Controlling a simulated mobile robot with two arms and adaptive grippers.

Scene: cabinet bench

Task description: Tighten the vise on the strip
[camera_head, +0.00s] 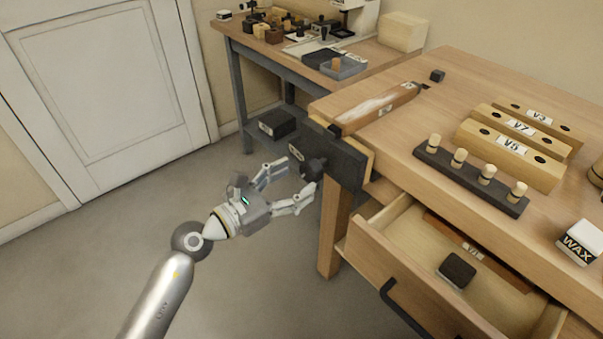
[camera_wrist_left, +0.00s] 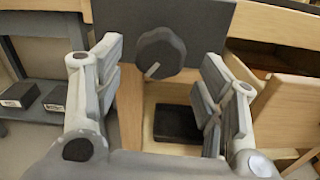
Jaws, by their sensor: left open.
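The vise (camera_head: 345,160) is a dark plate with a wooden jaw on the bench's left end. Its dark round knob (camera_head: 313,169) faces my left gripper (camera_head: 295,180). The strip (camera_head: 380,108), a wooden piece with a whitish patch and a label, lies along the bench top with its near end by the vise. My left gripper is open and empty. In the left wrist view, the knob (camera_wrist_left: 161,52) shows between and beyond the two fingers; I cannot tell whether they touch it. My right gripper is not in view.
An open drawer (camera_head: 365,245) below the bench holds a dark block (camera_head: 457,270) and a labelled strip. A peg rack (camera_head: 470,180), labelled wooden blocks (camera_head: 510,155) and a wax block (camera_head: 580,243) stand on top. A grey side table (camera_head: 290,48) stands behind. Floor to the left is clear.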

